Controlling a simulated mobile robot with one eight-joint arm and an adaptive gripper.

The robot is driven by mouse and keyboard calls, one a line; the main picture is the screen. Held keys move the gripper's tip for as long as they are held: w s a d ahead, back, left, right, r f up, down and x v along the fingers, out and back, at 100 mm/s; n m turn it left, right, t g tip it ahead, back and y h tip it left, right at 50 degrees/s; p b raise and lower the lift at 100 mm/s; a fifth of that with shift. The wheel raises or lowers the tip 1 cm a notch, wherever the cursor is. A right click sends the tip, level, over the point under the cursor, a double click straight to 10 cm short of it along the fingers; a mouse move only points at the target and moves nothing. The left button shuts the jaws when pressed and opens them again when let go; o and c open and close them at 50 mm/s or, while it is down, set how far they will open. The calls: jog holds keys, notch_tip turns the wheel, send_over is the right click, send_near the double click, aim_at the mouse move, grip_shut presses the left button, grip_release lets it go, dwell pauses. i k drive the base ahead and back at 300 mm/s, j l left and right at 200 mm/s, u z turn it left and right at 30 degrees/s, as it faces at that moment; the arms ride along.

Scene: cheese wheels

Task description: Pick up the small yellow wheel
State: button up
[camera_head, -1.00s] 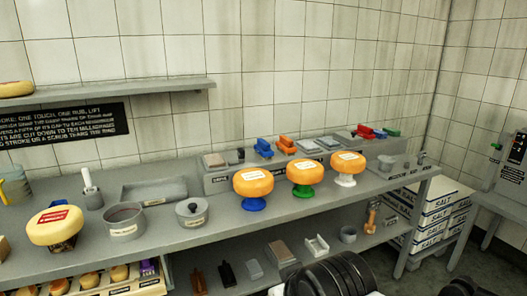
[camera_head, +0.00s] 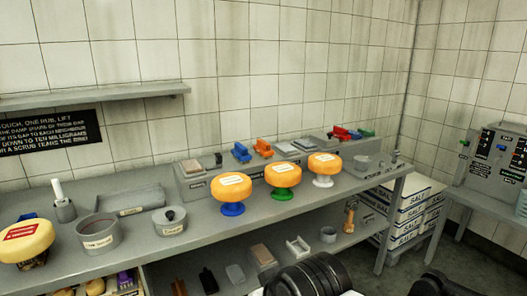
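Several small yellow wheels (camera_head: 95,287) sit in a tray low at the left, cut off by the bottom edge of the picture. A larger yellow wheel with a red label (camera_head: 27,240) stands at the left end of the bench. I cannot tell for sure which one is the task's small yellow wheel. Black rounded parts of my arm show at the bottom centre. My gripper's fingers do not show.
The grey bench (camera_head: 190,238) also carries a round pot (camera_head: 98,235), a lidded pot (camera_head: 170,220) and a raised shelf with coloured blocks behind the wheels. Salt boxes (camera_head: 405,205) and a machine stand at right.

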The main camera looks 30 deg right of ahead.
aim_at(22, 242)
jog(key=u, duration=1.35)
